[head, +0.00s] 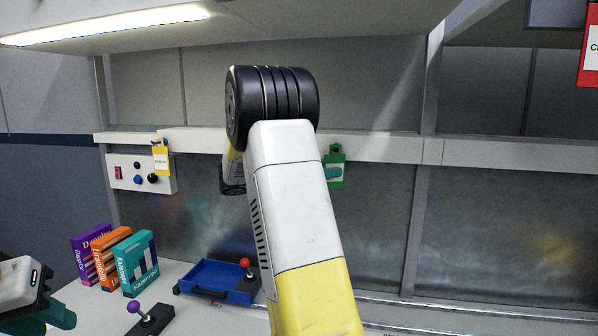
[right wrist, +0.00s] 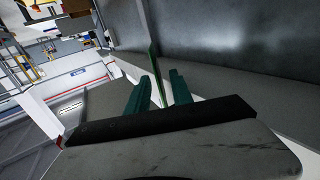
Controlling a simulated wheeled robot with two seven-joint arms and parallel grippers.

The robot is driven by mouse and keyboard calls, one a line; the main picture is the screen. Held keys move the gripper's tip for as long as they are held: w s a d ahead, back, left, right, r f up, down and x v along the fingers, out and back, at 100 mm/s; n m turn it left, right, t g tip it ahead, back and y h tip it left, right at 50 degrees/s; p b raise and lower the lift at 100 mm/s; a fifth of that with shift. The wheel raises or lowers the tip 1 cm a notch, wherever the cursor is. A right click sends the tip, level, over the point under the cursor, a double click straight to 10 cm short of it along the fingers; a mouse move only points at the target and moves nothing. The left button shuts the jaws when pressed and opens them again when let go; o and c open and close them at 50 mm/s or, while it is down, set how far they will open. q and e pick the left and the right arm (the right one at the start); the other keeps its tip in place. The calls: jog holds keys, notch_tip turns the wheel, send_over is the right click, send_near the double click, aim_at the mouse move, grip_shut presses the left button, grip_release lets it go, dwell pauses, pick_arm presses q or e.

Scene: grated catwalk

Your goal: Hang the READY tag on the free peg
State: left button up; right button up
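A green tag (head: 336,155), its writing not readable, is upright in front of the white rail right of my right arm. A teal fingertip of my right gripper (head: 333,173) overlaps it; the arm hides the rest of that gripper. In the right wrist view the green tag (right wrist: 155,65) shows edge-on between the two teal fingers of my right gripper (right wrist: 159,88). The fingers look apart, with a gap on each side. A yellow tag (head: 160,160) hangs at the rail's left. I see no bare peg clearly. My left gripper (head: 55,313) is at the lower left, partly cut off.
A switch box (head: 128,180) sits below the rail. Several upright boxes (head: 113,262), a blue tray (head: 215,279), a red-knobbed lever (head: 247,265) and a purple-knobbed lever (head: 145,316) stand on the bench. A red sign (head: 590,60) is at the upper right. A lit shelf (head: 110,22) overhangs.

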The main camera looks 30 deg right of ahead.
jog(key=shift+a, duration=0.1)
jog(key=w+a, duration=0.1)
jog(key=a, duration=0.7)
jog(key=s+a+f+n+t+y, duration=0.3)
jog(key=s+a+f+n+y, duration=0.1)
jog(key=s+f+n+y, duration=0.8)
jog(key=s+a+r+n+t+y, duration=0.1)
jog(key=s+a+n+t+y, duration=0.2)
jog(key=a, duration=0.5)
jog(key=s+a+r+n+t+y, duration=0.2)
jog(key=s+a+n+y, duration=0.3)
jog(key=a, duration=0.3)
jog(key=shift+s+a+n+t, duration=0.15)
jog(key=shift+s+n+t, duration=0.15)
jog(key=shift+s+t, duration=0.45)
